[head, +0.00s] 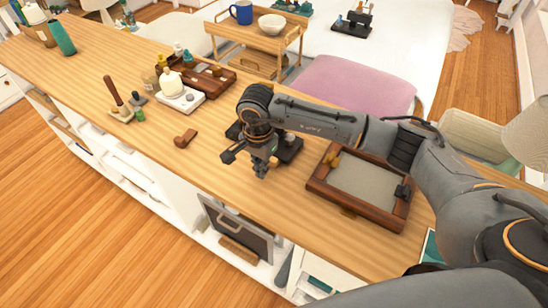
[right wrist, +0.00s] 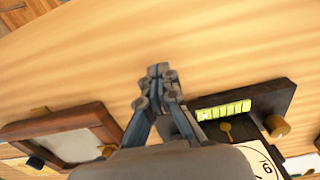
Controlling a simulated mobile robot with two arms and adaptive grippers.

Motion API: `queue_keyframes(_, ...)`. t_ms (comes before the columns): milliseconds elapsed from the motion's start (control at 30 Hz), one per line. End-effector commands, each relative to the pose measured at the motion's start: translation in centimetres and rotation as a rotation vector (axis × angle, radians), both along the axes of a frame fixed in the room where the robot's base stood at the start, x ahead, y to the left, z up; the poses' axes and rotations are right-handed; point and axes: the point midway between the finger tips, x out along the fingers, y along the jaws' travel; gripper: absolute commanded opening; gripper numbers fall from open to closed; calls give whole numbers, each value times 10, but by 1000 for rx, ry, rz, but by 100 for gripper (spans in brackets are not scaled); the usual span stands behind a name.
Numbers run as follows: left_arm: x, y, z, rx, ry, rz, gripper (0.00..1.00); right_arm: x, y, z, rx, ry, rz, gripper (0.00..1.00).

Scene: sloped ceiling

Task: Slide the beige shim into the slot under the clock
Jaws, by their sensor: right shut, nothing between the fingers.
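My right gripper (head: 261,172) is shut and empty over the wooden counter; its closed fingers show in the right wrist view (right wrist: 158,88). In the head view it largely hides a dark stand (head: 291,150) behind it. In the right wrist view, part of a white clock face (right wrist: 262,160) with a "6" shows at the bottom, beside my gripper. Next to it is the dark stand (right wrist: 284,92) with a yellow-green marked strip (right wrist: 224,110) and a wooden knob (right wrist: 277,126). I cannot make out the beige shim or the slot with certainty. My left gripper is not in view.
A wooden-framed tray (head: 365,188) lies right of the gripper. A small brown block (head: 186,138) lies to the left on the counter (head: 210,165). Farther left are a white dispenser set (head: 180,98) and a stamp holder (head: 121,112). The counter's front edge is close.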

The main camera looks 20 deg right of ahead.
Motion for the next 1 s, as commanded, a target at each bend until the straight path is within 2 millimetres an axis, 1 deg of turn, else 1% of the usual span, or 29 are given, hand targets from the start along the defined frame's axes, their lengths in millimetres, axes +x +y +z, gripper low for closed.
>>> queue_keyframes(33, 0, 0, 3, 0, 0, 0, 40, -1, 1, 5, 0, -1, 1, 0)
queue_keyframes(533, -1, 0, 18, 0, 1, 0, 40, -7, 11, 34, 1, -4, 0, 0)
queue_keyframes(700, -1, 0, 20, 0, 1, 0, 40, -9, 12, 38, 1, -3, 1, 0)
queue_keyframes(1000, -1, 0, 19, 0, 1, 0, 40, -9, 13, 38, 2, -4, 0, 0)
